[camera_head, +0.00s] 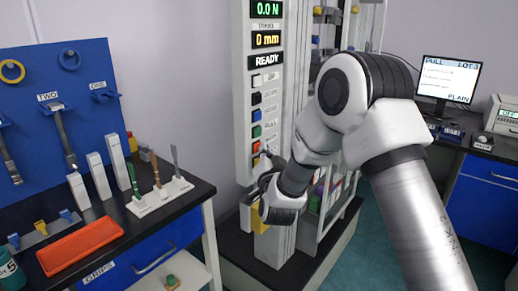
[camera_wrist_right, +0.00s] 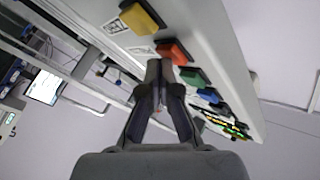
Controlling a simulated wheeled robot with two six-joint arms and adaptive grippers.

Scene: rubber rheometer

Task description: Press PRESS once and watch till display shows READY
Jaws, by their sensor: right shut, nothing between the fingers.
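The tester column (camera_head: 240,50) carries a display reading READY (camera_head: 266,61), below displays of 0.0 N and 0 mm. The small labels are mostly unreadable, so I cannot tell which is PRESS. In the right wrist view, the right gripper (camera_wrist_right: 160,68) is shut and empty. Its tips overlap the lower edge of the red button (camera_wrist_right: 173,50), between the yellow (camera_wrist_right: 140,18) and green (camera_wrist_right: 193,77) buttons; contact is unclear. The left gripper is out of view.
A bench with a blue tool board (camera_head: 50,130), an orange tray (camera_head: 80,243) and upright tools stands at left. A monitor (camera_head: 448,79) stands on the right desk. My right arm covers part of the machine frame.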

